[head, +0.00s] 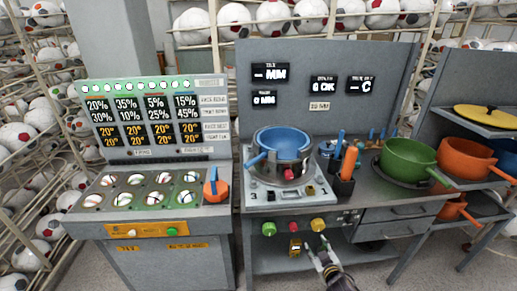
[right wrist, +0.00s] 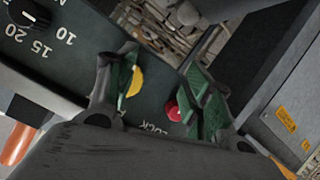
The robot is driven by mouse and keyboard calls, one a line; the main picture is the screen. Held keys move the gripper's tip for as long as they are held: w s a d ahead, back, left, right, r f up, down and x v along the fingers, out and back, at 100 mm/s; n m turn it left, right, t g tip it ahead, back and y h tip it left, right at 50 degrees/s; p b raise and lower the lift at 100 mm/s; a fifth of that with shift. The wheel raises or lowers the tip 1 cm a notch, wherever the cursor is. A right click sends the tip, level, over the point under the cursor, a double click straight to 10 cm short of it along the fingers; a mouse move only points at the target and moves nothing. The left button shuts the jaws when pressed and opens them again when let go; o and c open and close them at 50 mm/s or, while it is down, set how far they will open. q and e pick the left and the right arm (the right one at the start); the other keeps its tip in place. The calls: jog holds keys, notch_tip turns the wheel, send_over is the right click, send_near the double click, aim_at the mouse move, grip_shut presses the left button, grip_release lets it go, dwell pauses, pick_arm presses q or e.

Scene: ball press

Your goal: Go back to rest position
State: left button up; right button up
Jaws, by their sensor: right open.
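My right gripper (head: 317,246) is in front of the lower front edge of the ball press bench, just below the row of buttons. It also shows in the right wrist view (right wrist: 162,75), with its two green-padded fingers apart and nothing between them. A yellow button (right wrist: 135,82) and a red button (right wrist: 172,110) show beyond the fingers there. In the head view the yellow button (head: 317,225) is just above the gripper, with the red button (head: 292,227) and a green button (head: 268,229) to its left. I cannot tell if a finger touches a button. My left gripper is not in view.
A blue pot (head: 282,143) sits on the press (head: 262,196). A green pot (head: 408,160) and an orange pot (head: 465,154) stand to the right. A console (head: 150,180) with balls stands left. Floor (head: 395,275) shows in front of the bench.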

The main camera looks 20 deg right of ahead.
jog(key=shift+a+n, duration=0.1)
jog(key=shift+n, duration=0.4)
